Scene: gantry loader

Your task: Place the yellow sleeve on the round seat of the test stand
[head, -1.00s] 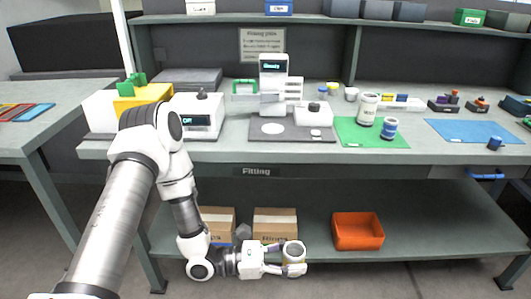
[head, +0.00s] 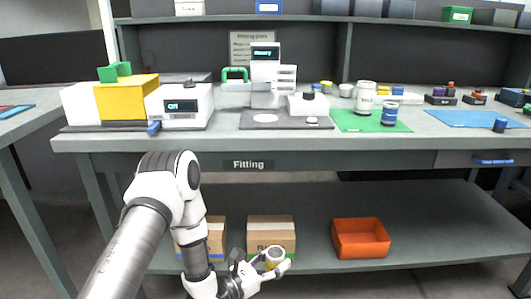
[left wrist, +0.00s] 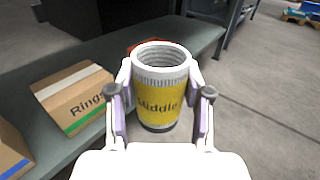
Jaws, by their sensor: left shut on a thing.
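My left gripper (head: 270,264) is low, in front of the lower shelf's front edge. It is shut on the yellow sleeve (head: 275,256). In the left wrist view the sleeve (left wrist: 163,102) is a hollow cylinder with a yellow band marked "Middle" and pale ribbed ends. Its open top faces the camera, and a finger grips each side. The test stand (head: 266,75) is white with a lit display on the bench above. A pale round seat (head: 266,118) shows on its dark base, bare. My right gripper is not in view.
The bench front edge (head: 330,158) lies between the sleeve and the stand. A white box reading "OFF" (head: 180,106) stands left of the stand; a green mat (head: 345,122) with jars lies right. Cartons (head: 271,233) and an orange bin (head: 360,239) sit on the lower shelf.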

